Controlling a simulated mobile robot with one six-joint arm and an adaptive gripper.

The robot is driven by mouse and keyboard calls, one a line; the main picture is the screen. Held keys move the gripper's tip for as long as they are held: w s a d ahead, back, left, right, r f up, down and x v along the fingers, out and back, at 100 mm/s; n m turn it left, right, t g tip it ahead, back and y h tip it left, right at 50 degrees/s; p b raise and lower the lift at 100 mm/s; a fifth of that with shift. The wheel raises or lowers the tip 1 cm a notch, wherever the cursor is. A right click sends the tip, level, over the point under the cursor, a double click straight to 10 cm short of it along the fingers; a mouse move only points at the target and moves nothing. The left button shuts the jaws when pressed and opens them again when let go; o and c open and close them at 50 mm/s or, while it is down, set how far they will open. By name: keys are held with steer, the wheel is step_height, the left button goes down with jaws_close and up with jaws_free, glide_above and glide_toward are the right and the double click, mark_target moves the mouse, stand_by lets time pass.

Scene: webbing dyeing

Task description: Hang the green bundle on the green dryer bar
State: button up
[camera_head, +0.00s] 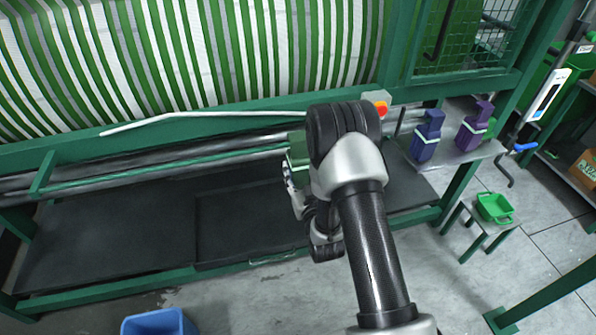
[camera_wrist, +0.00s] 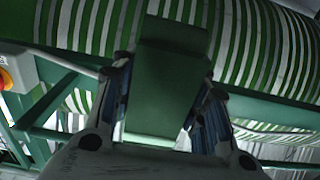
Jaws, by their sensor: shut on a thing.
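The green bundle (camera_wrist: 165,85) is between the two fingers of my gripper (camera_wrist: 163,105) in the wrist view, a plain dark green block. My gripper is shut on it. In the head view part of the green bundle (camera_head: 298,148) shows just left of my arm, in front of the machine's rails; my arm hides the rest. A long thin green bar (camera_head: 165,180) runs along the front of the machine between grey rollers, left of the bundle. I cannot tell whether the bundle touches any bar.
A big drum wound with green and white webbing (camera_head: 230,50) fills the back. A red button (camera_head: 381,108) sits right of my arm. A blue bundle (camera_head: 427,138) and a purple bundle (camera_head: 473,128) stand on a shelf. A green basket (camera_head: 494,207) and blue bin (camera_head: 160,322) are lower.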

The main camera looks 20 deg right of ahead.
steer(key=o, duration=1.2)
steer(key=shift+o, duration=0.2)
